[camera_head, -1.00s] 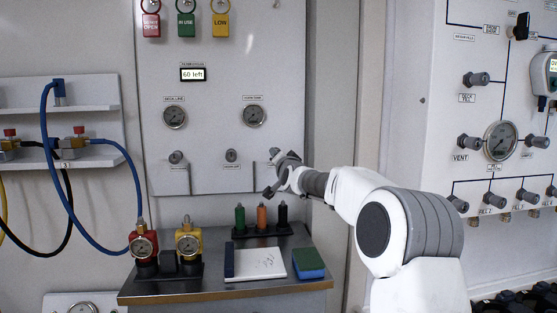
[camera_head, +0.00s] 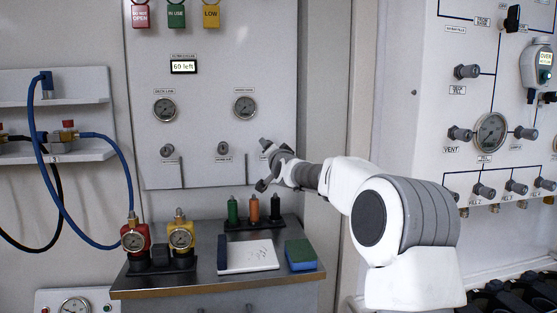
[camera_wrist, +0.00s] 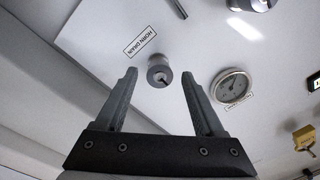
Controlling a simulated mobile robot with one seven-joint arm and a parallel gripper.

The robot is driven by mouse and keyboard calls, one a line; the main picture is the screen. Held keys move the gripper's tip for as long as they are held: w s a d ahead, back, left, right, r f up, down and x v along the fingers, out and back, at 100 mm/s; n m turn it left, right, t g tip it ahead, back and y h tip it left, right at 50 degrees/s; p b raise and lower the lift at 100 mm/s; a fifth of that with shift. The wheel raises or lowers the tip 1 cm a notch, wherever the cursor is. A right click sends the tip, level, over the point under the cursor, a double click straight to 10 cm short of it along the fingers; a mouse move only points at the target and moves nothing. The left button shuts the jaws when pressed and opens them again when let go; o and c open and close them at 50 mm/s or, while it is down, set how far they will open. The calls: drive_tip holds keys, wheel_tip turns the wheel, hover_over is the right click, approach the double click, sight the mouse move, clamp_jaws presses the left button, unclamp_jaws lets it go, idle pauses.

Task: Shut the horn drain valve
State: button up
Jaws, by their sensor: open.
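The horn drain valve is a small grey round knob (camera_wrist: 159,72) with a dark slot mark, on the white panel beside its HORN DRAIN label (camera_wrist: 140,41) in the wrist view. My gripper (camera_wrist: 159,100) is open and empty. The knob appears between its two fingertips, but I see no contact, and the remaining distance to the panel is hard to judge. In the head view my gripper (camera_head: 264,168) is at the lower right of the panel and largely hides the valve.
A gauge (camera_wrist: 232,87) is beside the knob in the wrist view. In the head view, a similar middle knob (camera_head: 223,148) is left of my gripper. Below is a bench (camera_head: 200,289) with colored bottles (camera_head: 254,208), a white pad (camera_head: 247,256) and a sponge (camera_head: 300,254).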

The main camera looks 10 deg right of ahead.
drive_tip(key=s, duration=1.6)
drive_tip(key=shift+s+d+f, duration=0.25)
drive_tip(key=shift+s+d, duration=0.05)
drive_tip(key=shift+d, duration=0.05)
